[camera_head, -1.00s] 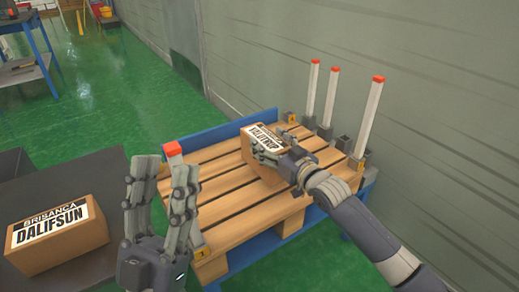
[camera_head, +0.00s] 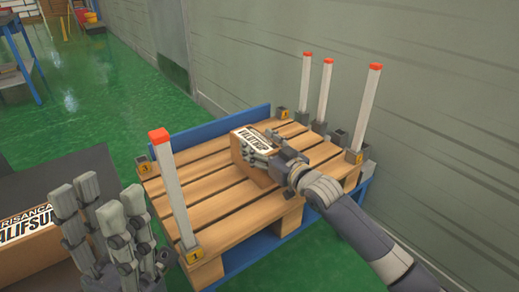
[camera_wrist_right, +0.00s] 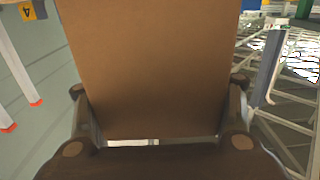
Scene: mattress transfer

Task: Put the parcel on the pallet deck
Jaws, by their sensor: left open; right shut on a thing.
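A brown parcel (camera_head: 250,167) with a white printed label is at the middle of the wooden pallet deck (camera_head: 222,207) in the head view. My right gripper (camera_head: 268,147) is shut on it from the right. In the right wrist view the parcel (camera_wrist_right: 155,60) fills the space between the two fingers. I cannot tell whether its underside touches the deck. My left gripper (camera_head: 98,203) is open and empty, left of the pallet, in front of a second labelled parcel (camera_head: 25,248), which it partly hides.
White posts with red tops stand around the pallet: one at the near left (camera_head: 174,190), others at the back and right (camera_head: 368,105). A dark table (camera_head: 75,175) bears the second parcel. A wall runs behind the pallet.

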